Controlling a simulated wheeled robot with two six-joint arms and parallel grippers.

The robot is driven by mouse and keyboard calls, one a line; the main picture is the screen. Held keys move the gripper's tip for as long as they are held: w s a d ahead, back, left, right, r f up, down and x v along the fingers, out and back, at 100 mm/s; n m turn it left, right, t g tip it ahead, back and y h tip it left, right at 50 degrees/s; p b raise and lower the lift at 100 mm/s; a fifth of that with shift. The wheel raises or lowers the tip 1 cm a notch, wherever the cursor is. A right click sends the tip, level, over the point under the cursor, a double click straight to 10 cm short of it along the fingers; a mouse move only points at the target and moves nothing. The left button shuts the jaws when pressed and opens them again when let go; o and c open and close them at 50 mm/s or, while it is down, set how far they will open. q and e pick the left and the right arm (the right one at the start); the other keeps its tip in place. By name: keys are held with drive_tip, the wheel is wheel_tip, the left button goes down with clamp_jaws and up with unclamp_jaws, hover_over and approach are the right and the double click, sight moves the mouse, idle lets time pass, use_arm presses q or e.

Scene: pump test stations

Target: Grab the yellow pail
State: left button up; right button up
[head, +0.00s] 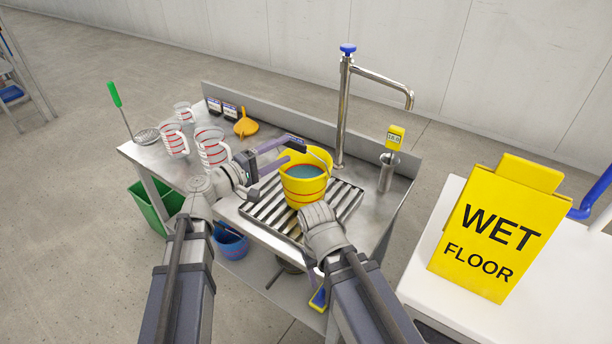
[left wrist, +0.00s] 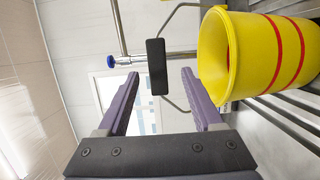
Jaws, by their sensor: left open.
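The yellow pail (head: 304,188) has red bands and holds bluish liquid. It stands upright on the slatted metal grate of the steel bench. In the left wrist view the pail (left wrist: 262,52) is at the upper right, with its wire bail and black grip (left wrist: 157,66) showing. My left gripper (head: 294,152) is open at the pail's left rim, its fingers pointing toward the bail. In the left wrist view the black grip appears between the fingertips, not clamped; its exact depth is hard to tell.
A tall tap (head: 343,110) rises behind the pail. Red-marked jugs (head: 211,148), an orange funnel (head: 245,124) and a metal cylinder (head: 387,172) stand on the bench (head: 255,232). A wet floor sign (head: 497,228) stands at right. A blue bucket (head: 231,243) is below.

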use_arm(q)
drive_tip(key=x, duration=0.7)
drive_tip(key=shift+w+d, duration=0.2)
drive_tip(key=shift+w, duration=0.25)
drive_tip(key=shift+r, duration=0.15)
clamp_jaws()
drive_tip(key=shift+s, duration=0.1)
idle(1.0)
